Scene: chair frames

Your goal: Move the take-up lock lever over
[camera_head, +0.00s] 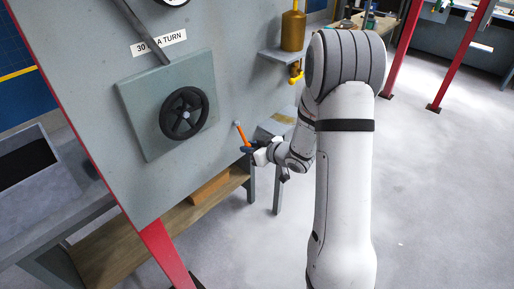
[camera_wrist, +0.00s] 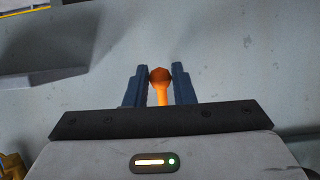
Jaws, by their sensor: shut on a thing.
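The take-up lock lever is an orange lever (camera_head: 242,133) on the grey panel, to the right of the black handwheel. In the head view it slants from a pivot at its upper left down to my gripper (camera_head: 253,147). In the wrist view the lever's rounded orange end (camera_wrist: 159,76) shows between the two dark fingers of my gripper (camera_wrist: 160,80). The fingers are shut on the lever, close on both sides of it. My gripper hides part of the lever in the head view.
The black handwheel (camera_head: 184,113) sits on a square plate left of the lever. A label (camera_head: 158,43) is above it. A brass cylinder (camera_head: 292,31) stands on a shelf at upper right. A wooden shelf (camera_head: 115,249) runs below the panel. Open floor (camera_head: 440,190) lies right.

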